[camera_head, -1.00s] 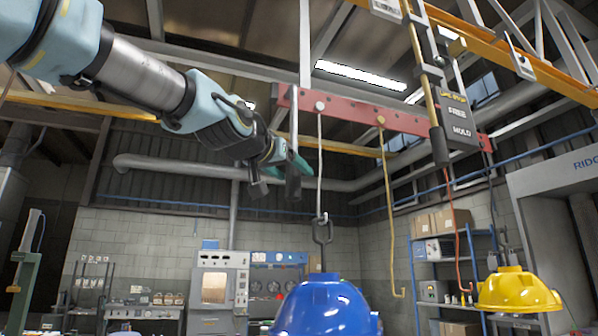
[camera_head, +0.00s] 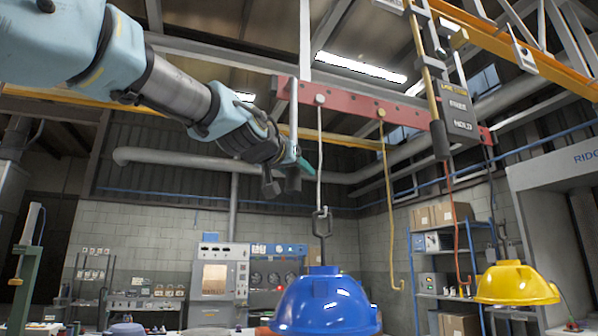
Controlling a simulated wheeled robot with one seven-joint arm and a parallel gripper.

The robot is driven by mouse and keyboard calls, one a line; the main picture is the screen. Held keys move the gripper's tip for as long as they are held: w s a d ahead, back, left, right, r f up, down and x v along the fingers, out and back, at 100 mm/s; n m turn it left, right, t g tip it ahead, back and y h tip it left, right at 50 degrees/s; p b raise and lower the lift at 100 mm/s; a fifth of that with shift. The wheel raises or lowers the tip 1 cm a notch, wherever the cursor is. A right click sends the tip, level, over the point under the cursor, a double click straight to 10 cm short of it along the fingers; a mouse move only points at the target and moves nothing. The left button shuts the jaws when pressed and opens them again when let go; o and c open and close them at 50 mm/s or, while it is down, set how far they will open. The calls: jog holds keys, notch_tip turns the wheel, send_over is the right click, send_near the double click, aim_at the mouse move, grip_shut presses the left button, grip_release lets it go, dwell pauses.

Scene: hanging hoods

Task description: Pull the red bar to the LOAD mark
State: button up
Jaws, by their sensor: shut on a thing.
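The red bar (camera_head: 345,106) hangs under the roof, sloping down from left to right. A pale upright handle (camera_head: 294,118) hangs from its left end. My gripper (camera_head: 284,182) is at the handle's lower end and is shut on it; the exact contact is partly hidden by the fingers. The dark sign (camera_head: 459,108) stands at the bar's right part, with the LOAD mark (camera_head: 455,84) at its top above FREE and HOLD. No pointer on the sign can be made out.
A blue hood (camera_head: 325,302) hangs from the bar on a white cord, close in front. A yellow hood (camera_head: 515,284) hangs at the right. A yellow hooked rod (camera_head: 390,215) hangs between them. Shelves and machines line the walls behind. Open air surrounds my gripper's left and below.

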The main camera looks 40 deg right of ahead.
grip_shut()
dwell(0.9)
